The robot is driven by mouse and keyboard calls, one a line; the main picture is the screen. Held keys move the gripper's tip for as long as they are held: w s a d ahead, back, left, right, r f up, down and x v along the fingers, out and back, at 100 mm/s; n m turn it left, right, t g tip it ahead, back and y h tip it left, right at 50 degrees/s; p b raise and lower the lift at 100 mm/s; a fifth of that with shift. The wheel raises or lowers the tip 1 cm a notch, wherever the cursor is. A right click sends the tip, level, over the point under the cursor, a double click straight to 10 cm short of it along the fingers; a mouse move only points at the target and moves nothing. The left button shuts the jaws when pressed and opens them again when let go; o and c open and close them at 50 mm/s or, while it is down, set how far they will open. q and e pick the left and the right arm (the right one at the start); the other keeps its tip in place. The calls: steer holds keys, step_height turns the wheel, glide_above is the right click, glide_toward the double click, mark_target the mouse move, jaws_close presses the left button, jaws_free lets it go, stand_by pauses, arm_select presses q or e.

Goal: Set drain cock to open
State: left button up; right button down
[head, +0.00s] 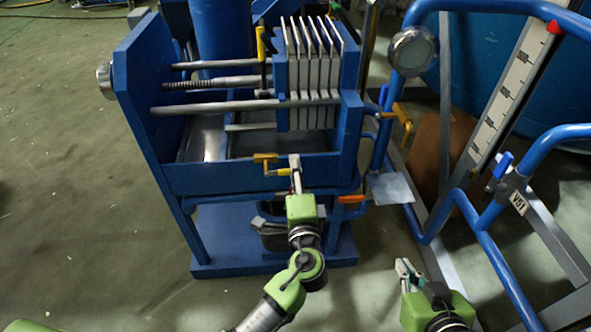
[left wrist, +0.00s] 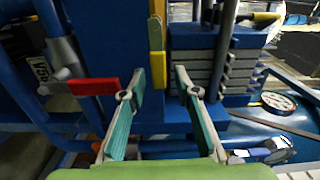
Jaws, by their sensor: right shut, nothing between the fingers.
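A yellow-handled cock (head: 265,160) sits on the front wall of the blue trough of a plate press; no label shows on it, so I cannot confirm it is the drain cock. My left gripper (head: 295,164) is just right of it. In the left wrist view, my left gripper (left wrist: 158,88) is open, with a yellow bar (left wrist: 158,70) beyond and between its fingertips. I cannot tell whether they touch. My right gripper (head: 404,268) is shut and empty, low and right, away from the press.
An orange handle (head: 350,199) is right of my left gripper, and another yellow handle (head: 407,123) stands higher up. A blue-handled valve (head: 502,168) is on the blue pipe frame at right. A red handle (left wrist: 93,87) shows beside a finger. Open floor lies left.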

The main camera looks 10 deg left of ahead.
arm_select(q)
steer(key=v, duration=1.1)
steer(key=shift+s, duration=0.3)
steer(key=shift+d, duration=0.1)
